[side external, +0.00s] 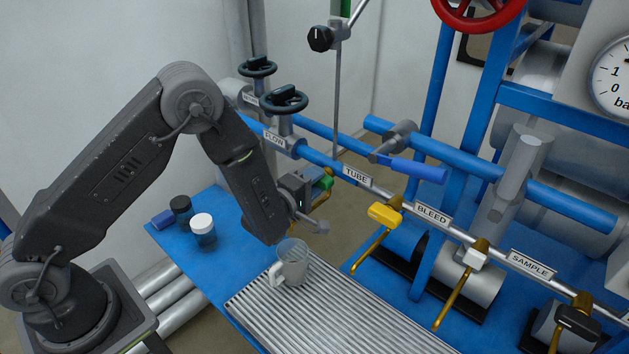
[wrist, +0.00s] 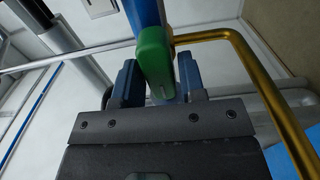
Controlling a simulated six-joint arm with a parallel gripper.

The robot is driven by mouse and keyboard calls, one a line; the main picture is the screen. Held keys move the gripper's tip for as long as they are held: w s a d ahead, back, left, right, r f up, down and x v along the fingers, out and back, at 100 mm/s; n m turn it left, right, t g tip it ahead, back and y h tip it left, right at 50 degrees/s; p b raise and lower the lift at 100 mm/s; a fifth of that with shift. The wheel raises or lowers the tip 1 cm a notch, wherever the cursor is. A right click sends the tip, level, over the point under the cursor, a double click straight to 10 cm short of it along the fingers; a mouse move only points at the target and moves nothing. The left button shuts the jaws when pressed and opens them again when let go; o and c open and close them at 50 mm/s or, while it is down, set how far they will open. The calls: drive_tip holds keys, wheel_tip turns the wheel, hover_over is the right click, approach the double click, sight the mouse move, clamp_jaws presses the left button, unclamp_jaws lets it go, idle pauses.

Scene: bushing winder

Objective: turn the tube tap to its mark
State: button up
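The tube tap's green handle (wrist: 153,52) stands between the two blue fingers of my gripper (wrist: 159,78) in the wrist view. The fingers are apart, with a narrow gap showing on the right side of the handle; I cannot tell whether the left finger touches it. The green handle (side external: 323,183) also shows in the side view, just left of the TUBE label (side external: 357,177) and partly hidden by my wrist. The tap's brass spout (wrist: 240,55) bends down at the right in the wrist view. I cannot make out a mark.
A clear mug (side external: 290,263) stands on the ribbed drain tray (side external: 330,310) below my wrist. The yellow bleed tap (side external: 384,214) and white sample tap (side external: 475,256) are to the right. Two small jars (side external: 202,228) stand at the left. Black handwheels (side external: 284,99) rise behind.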

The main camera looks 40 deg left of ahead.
drive_tip(key=shift+o, duration=1.3)
drive_tip(key=s, duration=1.3)
drive_tip(key=shift+s, duration=0.4)
drive_tip(key=shift+r, duration=0.1)
